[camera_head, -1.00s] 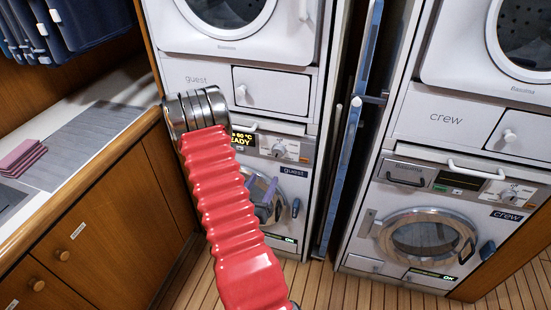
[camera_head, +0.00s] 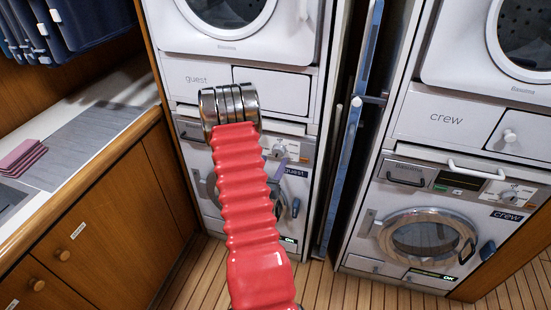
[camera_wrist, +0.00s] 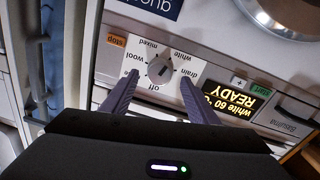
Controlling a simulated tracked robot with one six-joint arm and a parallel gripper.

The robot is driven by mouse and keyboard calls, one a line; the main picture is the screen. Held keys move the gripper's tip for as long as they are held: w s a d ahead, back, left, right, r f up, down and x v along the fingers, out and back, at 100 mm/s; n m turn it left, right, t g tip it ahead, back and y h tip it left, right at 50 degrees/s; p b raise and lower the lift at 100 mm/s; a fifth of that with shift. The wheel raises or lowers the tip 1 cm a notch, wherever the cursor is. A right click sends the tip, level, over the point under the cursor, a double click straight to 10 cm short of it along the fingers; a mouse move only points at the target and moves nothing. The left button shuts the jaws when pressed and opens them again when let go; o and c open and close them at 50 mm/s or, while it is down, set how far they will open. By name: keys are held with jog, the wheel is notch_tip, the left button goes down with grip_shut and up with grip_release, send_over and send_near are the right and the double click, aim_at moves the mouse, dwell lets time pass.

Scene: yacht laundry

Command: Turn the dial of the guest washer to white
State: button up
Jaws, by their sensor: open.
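The guest washer (camera_head: 305,190) stands in the middle of the head view, partly covered by my red arm. Its dial (camera_head: 279,151) shows at the right of its control panel. In the wrist view the panel is upside down, and the round grey dial (camera_wrist: 160,70) has the labels off, wool, mixed, white and drain around it. I cannot surely tell which label its pointer marks. The lit display (camera_wrist: 231,100) reads "WHITE 60°C READY". My gripper (camera_wrist: 159,78) is open, one purple fingertip on each side of the dial; contact is unclear. My arm mostly hides it in the head view.
The crew washer (camera_head: 375,235) stands to the right, past a blue upright panel (camera_head: 352,140). A start button (camera_wrist: 260,88) and a stop button (camera_wrist: 117,41) flank the dial.

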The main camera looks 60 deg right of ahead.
aim_at(277, 154)
jog(key=shift+w+d, duration=0.2)
jog(key=shift+d, duration=1.7)
jog(key=shift+c, duration=0.2)
jog(key=c, duration=1)
jog(key=shift+m, duration=0.4)
jog(key=o, duration=1)
jog(key=shift+o, duration=0.2)
